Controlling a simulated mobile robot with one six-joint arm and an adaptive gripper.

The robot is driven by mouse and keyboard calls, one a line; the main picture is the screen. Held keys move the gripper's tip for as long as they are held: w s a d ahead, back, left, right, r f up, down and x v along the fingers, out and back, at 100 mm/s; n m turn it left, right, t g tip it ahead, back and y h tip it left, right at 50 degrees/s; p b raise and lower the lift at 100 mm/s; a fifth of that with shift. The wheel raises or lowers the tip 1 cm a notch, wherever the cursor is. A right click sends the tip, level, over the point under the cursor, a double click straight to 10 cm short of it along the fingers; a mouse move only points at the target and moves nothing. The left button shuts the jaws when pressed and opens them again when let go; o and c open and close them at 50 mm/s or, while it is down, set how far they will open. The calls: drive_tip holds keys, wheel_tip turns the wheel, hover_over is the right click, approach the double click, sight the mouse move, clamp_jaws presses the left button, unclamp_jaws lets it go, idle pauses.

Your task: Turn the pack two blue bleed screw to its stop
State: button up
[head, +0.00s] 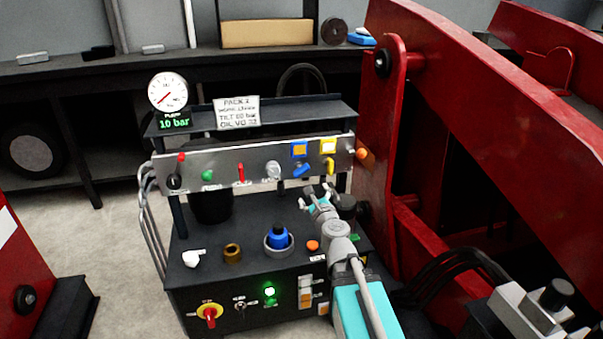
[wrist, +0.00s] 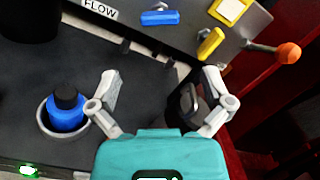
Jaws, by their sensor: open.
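The pack's panel (head: 225,172) carries a row of handles and knobs. In the wrist view the blue handle (wrist: 160,18) lies nearly level, beyond the fingertips. My gripper (head: 322,193) is open and empty, below and slightly right of the handle, apart from it. In the wrist view my gripper (wrist: 160,88) has its fingers spread wide over the dark deck. A sign (head: 237,112) reads PACK 2.
A yellow handle (head: 330,166) hangs close right of the blue one. An orange ball knob (head: 361,154) sticks out at the panel's right end. A blue black-capped bottle (head: 278,238) stands in a cup on the deck. A red frame (head: 385,130) bounds the right side.

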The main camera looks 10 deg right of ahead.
sight(302, 173)
drive_tip(key=shift+w, duration=0.15)
drive_tip(key=shift+w+a, duration=0.15)
drive_tip(key=shift+w, duration=2.1)
drive_tip(key=shift+w+a, duration=0.15)
drive_tip(key=shift+w, duration=2.1)
drive_tip(key=shift+w+a, duration=0.15)
drive_tip(key=shift+w, duration=2.1)
drive_tip(key=c, duration=0.9)
drive_tip(key=shift+o, duration=0.2)
drive_tip(key=shift+n, duration=0.4)
drive_tip(key=n, duration=1.1)
